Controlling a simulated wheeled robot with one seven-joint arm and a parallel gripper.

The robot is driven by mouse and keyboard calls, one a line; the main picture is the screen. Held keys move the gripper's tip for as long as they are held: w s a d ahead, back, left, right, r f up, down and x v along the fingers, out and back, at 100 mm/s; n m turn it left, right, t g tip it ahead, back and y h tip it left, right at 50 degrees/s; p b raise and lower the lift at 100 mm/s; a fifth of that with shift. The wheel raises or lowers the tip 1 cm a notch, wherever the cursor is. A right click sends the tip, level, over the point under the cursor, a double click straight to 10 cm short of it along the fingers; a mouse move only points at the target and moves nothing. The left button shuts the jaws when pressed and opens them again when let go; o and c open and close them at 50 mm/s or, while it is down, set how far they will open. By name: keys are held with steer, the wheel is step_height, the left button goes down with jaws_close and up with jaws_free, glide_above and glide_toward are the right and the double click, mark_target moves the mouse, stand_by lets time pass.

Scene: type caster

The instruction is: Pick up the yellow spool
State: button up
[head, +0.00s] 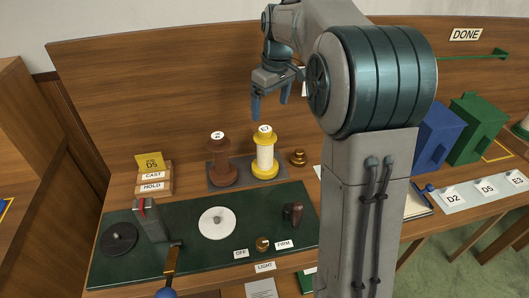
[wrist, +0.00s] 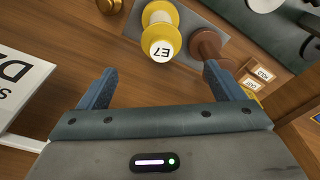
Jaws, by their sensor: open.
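The yellow spool (head: 265,155) stands upright on a dark grey pad in the head view, with a pale wound middle and a white label on top. In the wrist view the yellow spool (wrist: 160,38) shows its label, E7, ahead of the fingers and roughly centred between them. My gripper (head: 270,105) is open and empty, above the spool and apart from it. Its two blue fingers also show in the wrist view (wrist: 165,90). My arm hides part of the desk to the right of the spool.
A brown spool (head: 220,165) stands close beside the yellow one on the same pad (head: 240,185). A small brass knob (head: 298,158) is at its right. A green panel (head: 110,265) with a white disc (head: 217,223) lies in front. The wooden back board (head: 150,90) rises behind.

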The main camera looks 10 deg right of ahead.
mark_target(265, 138)
steer(key=f, duration=0.8)
steer(key=shift+w+a, duration=0.3)
steer(key=shift+w, duration=0.1)
steer(key=shift+w+a+f+p, duration=0.1)
steer(key=shift+w+f+p, duration=0.1)
steer(key=shift+f, duration=0.65)
steer(key=shift+w+a+f+p, duration=0.15)
steer(key=shift+f+p, duration=0.1)
steer(key=shift+f, duration=0.65)
steer(key=shift+w+a+f+p, duration=0.1)
steer(key=shift+f+p, duration=0.1)
steer(key=shift+f, duration=0.65)
steer(key=c, duration=1.5)
steer(key=shift+r, duration=0.15)
